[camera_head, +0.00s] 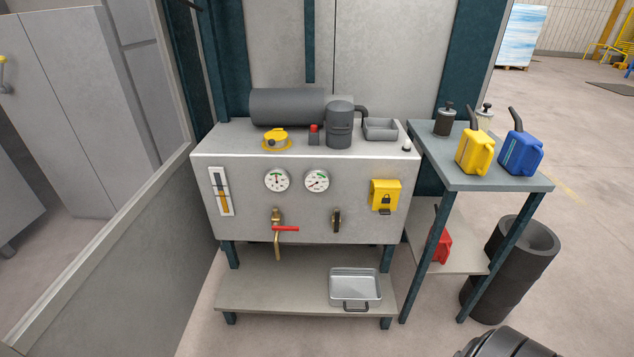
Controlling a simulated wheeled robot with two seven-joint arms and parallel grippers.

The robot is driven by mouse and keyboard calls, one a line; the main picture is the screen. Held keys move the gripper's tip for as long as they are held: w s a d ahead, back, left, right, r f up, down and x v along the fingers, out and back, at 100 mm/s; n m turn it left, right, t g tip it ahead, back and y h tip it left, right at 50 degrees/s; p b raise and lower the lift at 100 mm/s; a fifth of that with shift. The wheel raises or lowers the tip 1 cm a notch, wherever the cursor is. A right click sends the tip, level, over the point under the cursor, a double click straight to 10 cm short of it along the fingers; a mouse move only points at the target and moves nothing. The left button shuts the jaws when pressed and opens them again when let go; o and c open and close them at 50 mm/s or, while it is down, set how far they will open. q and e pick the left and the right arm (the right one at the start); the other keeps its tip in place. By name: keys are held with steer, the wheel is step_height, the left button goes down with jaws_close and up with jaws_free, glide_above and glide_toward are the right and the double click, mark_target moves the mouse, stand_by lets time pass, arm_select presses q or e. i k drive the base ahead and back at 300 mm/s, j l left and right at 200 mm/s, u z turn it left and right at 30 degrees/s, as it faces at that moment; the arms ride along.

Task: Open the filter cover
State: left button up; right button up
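A dark grey upright canister (340,130) with a domed top and a band around it stands on top of the light grey hydraulic unit (235,155). It looks like the filter housing, its top cover (340,106) seated on the body. A dark pipe leaves its right side. A yellow cap (276,137) sits on the unit's top to the left, beside a small red-topped fitting (314,133). Neither gripper's fingers show. A dark rounded part at the bottom right edge seems to be part of my arm.
A side table (485,176) holds yellow (474,153) and blue (520,155) jugs. Gauges, a red-handled tap (285,228) and a yellow lock box (384,195) are on the front.

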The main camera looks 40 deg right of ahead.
mark_target(339, 114)
steer(key=k+l+z, duration=0.1)
steer(key=z, duration=1.1)
